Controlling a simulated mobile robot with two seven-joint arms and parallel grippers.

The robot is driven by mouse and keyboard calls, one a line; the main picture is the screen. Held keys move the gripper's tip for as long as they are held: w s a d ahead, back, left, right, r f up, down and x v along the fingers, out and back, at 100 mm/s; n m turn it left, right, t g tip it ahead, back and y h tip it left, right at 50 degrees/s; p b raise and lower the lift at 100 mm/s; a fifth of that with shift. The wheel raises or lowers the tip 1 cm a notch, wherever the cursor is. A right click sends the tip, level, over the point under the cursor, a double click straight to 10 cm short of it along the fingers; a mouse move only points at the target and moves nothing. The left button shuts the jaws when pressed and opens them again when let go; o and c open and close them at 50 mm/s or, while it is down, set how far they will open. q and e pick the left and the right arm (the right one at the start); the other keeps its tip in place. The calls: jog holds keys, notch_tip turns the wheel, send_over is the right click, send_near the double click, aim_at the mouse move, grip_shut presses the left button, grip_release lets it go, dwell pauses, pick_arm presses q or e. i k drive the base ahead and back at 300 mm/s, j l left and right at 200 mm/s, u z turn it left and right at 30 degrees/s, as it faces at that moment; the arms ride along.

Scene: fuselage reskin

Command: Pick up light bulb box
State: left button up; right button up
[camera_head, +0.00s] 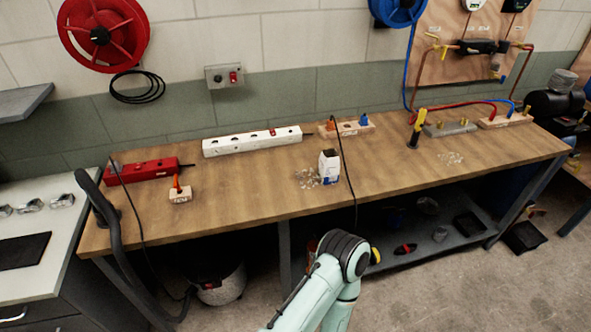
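A small open-topped box (329,168), white with a blue lower part, stands upright on the wooden workbench (235,190) near its middle. It looks like the light bulb box, but its print is too small to read. Its dark opening faces up, and I cannot tell what is inside. A black cable hangs down just to its right. One of my pale green arms shows at the bottom centre, in front of the bench, with a dark joint at its top. Neither gripper is in view, and nothing touches the box.
Small clear pieces (307,178) lie left of the box. A white power strip (252,142) and a red one (141,170) lie behind and left. A yellow-handled tool (417,128) stands to the right. Bare wood lies in front of the box.

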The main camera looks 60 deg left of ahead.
aim_at(329, 164)
jog(key=u, duration=2.3)
jog(key=l+u, duration=0.15)
jog(key=u, duration=0.3)
jog(key=l+u, duration=0.1)
jog(key=u, duration=0.3)
jog(key=l+u, duration=0.4)
jog(key=k+l+u, duration=0.1)
jog(key=l+u, duration=0.3)
jog(key=l, duration=0.2)
jog(key=k+l+u, duration=0.1)
jog(key=l, duration=0.25)
jog(key=k+l+u, duration=0.1)
jog(key=l, duration=0.25)
jog(key=k+l, duration=0.15)
jog(key=l, duration=0.2)
jog(key=l+u, duration=0.05)
